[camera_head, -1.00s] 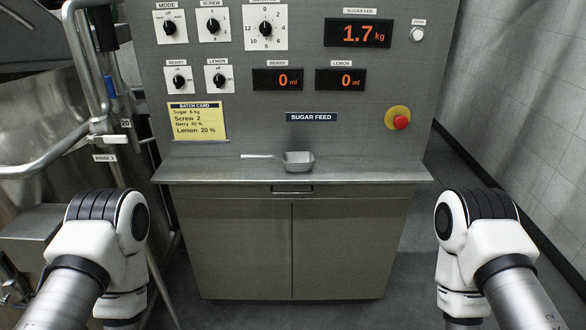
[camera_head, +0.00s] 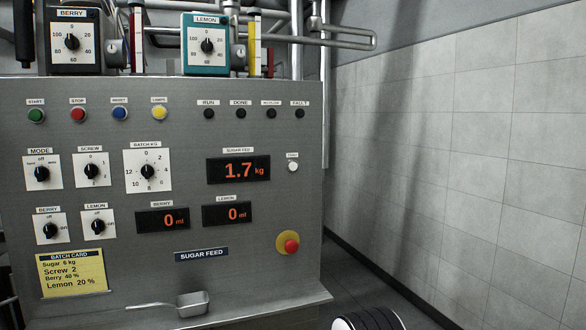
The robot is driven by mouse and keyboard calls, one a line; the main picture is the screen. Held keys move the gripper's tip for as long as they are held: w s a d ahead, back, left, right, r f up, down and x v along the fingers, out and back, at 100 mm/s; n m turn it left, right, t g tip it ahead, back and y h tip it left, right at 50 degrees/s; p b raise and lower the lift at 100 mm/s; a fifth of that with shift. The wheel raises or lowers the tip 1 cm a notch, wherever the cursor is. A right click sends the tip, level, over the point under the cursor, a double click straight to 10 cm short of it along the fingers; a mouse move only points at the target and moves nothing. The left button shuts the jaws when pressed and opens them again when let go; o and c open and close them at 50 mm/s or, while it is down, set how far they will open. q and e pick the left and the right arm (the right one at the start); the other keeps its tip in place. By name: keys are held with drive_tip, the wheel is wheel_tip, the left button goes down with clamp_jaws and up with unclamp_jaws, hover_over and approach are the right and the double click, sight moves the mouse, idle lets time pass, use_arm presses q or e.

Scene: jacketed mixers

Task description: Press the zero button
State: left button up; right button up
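The zero button (camera_head: 292,166) is a small round white button with a small label above it. It sits on the grey panel just right of the sugar feed display (camera_head: 239,169), which reads 1.7 kg in orange. A part of my own arm shows at the bottom edge, right of the panel, well below the button. Neither of my grippers is in view, and nothing covers the button.
A red emergency-type button (camera_head: 291,246) on a yellow disc sits below the white button. A metal scoop (camera_head: 192,304) lies on the panel's ledge. Dials and coloured buttons fill the panel's left. A tiled wall (camera_head: 460,150) stands to the right, with open floor between.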

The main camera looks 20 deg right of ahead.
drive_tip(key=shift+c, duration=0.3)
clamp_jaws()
